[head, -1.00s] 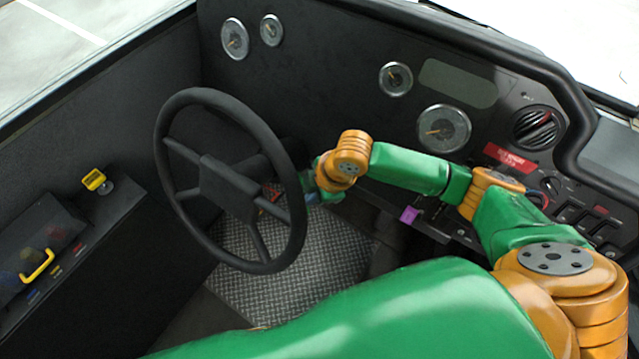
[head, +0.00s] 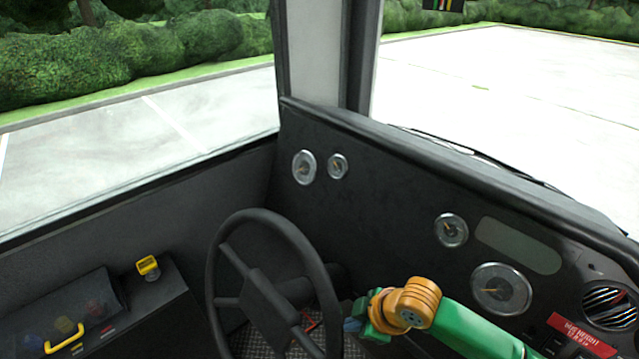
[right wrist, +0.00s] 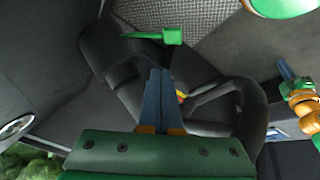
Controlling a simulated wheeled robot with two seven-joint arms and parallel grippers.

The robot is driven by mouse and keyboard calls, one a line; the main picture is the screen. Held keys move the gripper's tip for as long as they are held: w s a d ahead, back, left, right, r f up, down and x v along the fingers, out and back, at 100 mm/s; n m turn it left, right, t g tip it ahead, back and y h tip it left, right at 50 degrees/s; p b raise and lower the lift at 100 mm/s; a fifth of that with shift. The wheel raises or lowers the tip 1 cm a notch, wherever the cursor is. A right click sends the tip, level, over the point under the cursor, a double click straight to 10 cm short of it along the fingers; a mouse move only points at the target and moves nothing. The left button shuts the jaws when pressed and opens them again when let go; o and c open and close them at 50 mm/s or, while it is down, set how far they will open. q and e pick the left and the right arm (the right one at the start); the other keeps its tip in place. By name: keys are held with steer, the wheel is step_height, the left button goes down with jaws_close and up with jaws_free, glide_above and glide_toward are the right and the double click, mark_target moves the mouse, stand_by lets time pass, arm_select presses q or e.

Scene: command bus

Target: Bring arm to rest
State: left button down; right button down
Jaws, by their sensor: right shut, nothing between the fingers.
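My right gripper (head: 352,322) is low in the head view, just right of the steering wheel (head: 268,298). The orange wrist and green arm come in from the lower right. In the right wrist view its two blue fingers (right wrist: 160,78) lie together, shut and empty, in front of the dark steering wheel (right wrist: 252,105). I cannot tell whether they touch it. An orange and green part with a blue tip (right wrist: 300,98) at that view's right edge looks like my left arm's end; its jaws are too small to read. The left arm is out of the head view.
The black dashboard with gauges (head: 501,289) and a red label (head: 581,334) lies behind and right of my right arm. A side console with a yellow switch (head: 148,266) and yellow handle (head: 64,338) stands left. A green lever-like piece (right wrist: 170,36) shows beyond the fingers.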

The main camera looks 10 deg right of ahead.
step_height(320, 180, down, 8)
steer(key=w+d+m+t, duration=0.1)
steer(key=w+d+m, duration=0.1)
steer(key=d+m, duration=0.15)
steer(key=s+d+f+m+h, duration=0.1)
steer(key=s+d+f+m, duration=0.25)
steer(key=f, duration=0.35)
steer(key=s+d+f+m+h, duration=0.2)
steer(key=s+f, duration=0.3)
steer(key=f, duration=0.2)
steer(key=s+f+m+g, duration=0.1)
steer(key=s+f, duration=0.3)
steer(key=s, duration=0.7)
steer(key=s+f+m+g, duration=0.1)
steer(key=s+f+g, duration=0.1)
steer(key=s, duration=1)
steer(key=shift+s+f+g+h+p, duration=0.25)
steer(key=shift+f+g+p, duration=0.2)
steer(key=shift+f, duration=0.45)
